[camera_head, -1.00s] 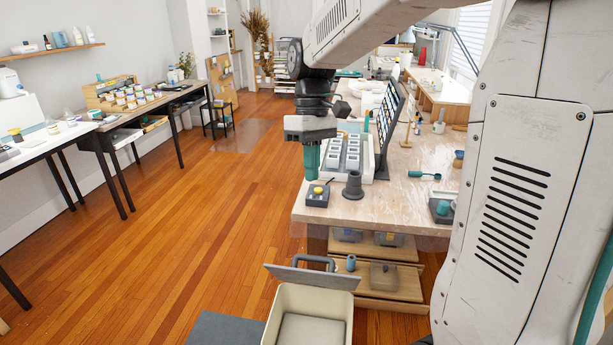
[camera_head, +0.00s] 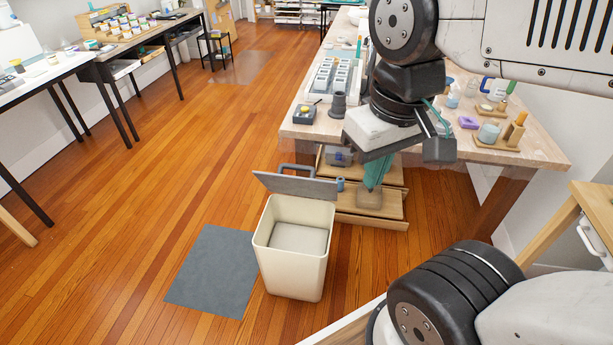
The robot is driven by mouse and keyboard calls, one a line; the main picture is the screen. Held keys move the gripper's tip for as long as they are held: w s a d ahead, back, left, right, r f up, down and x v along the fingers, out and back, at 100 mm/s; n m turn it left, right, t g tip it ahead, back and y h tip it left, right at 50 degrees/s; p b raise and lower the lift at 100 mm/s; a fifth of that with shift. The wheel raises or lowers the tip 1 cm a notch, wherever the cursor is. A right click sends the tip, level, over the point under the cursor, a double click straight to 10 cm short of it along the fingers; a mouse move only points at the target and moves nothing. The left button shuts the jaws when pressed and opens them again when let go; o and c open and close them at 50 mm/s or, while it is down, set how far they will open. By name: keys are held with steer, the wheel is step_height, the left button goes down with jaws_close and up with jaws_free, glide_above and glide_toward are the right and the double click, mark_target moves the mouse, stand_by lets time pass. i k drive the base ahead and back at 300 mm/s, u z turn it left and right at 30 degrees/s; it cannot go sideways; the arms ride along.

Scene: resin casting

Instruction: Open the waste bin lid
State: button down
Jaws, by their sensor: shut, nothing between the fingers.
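The waste bin (camera_head: 291,262) is a cream, tapered box on the wooden floor in front of the workbench. Its grey lid (camera_head: 296,186) stands raised and tilted at the bin's back edge, with a dark handle (camera_head: 297,168) at its top. The opening faces me and shows a pale inside. My gripper (camera_head: 372,188), with teal fingers, is shut and empty. In the picture it is to the right of the lid, in front of the bench's lower shelf, and apart from the lid.
A grey mat (camera_head: 214,270) lies on the floor left of the bin. The wooden workbench (camera_head: 300,127) stands behind, with open shelves (camera_head: 362,217) below its top. A small blue cylinder (camera_head: 340,184) is near the lid's right edge. The floor to the left is clear.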

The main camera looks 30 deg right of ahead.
mark_target(312, 186)
steer(key=z, duration=0.9)
steer(key=i, duration=0.6)
steer(key=u, duration=1.35)
